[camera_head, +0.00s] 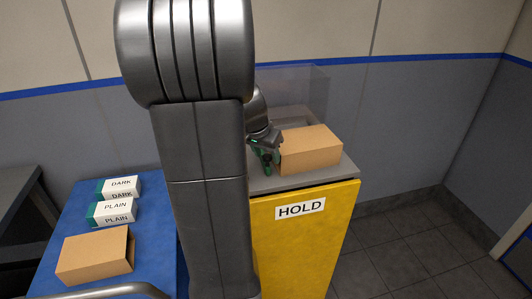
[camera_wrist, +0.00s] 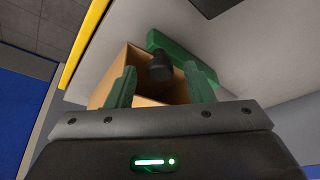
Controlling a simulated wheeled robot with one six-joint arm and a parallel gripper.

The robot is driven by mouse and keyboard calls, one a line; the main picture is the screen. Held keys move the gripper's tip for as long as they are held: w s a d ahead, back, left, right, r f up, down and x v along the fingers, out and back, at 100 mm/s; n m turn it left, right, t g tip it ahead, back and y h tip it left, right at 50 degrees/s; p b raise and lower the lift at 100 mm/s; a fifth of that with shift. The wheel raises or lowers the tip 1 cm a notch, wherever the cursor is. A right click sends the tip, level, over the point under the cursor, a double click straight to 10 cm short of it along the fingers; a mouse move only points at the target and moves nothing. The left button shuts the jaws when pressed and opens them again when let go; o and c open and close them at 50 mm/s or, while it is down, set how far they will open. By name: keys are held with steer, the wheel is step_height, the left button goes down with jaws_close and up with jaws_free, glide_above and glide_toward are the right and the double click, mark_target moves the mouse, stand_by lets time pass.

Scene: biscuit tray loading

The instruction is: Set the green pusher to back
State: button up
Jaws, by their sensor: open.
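The green pusher (camera_wrist: 201,72) is a green bar with a black knob (camera_wrist: 159,66), seen in the wrist view beyond my fingers. My gripper (camera_wrist: 160,70) is open, with one green finger on each side of the knob in the picture; I cannot tell whether they touch it. In the head view my gripper (camera_head: 267,160) is low over the grey top of the yellow HOLD cabinet, just left of a cardboard box. The pusher cannot be made out in the head view, where my arm hides part of the cabinet top.
The cardboard box (camera_head: 312,148) stands on the cabinet top (camera_head: 342,172), before a clear guard (camera_head: 305,85). Its open side (camera_wrist: 130,62) shows behind the fingers. A blue table (camera_head: 75,212) at left holds DARK (camera_head: 120,187) and PLAIN (camera_head: 115,212) packs and another box (camera_head: 95,255).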

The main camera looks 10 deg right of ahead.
jaws_close()
steer(key=w, duration=0.8)
steer(key=shift+a, duration=0.1)
steer(key=shift+s, duration=0.1)
jaws_free()
steer(key=v, duration=1.4)
steer(key=shift+f, duration=0.15)
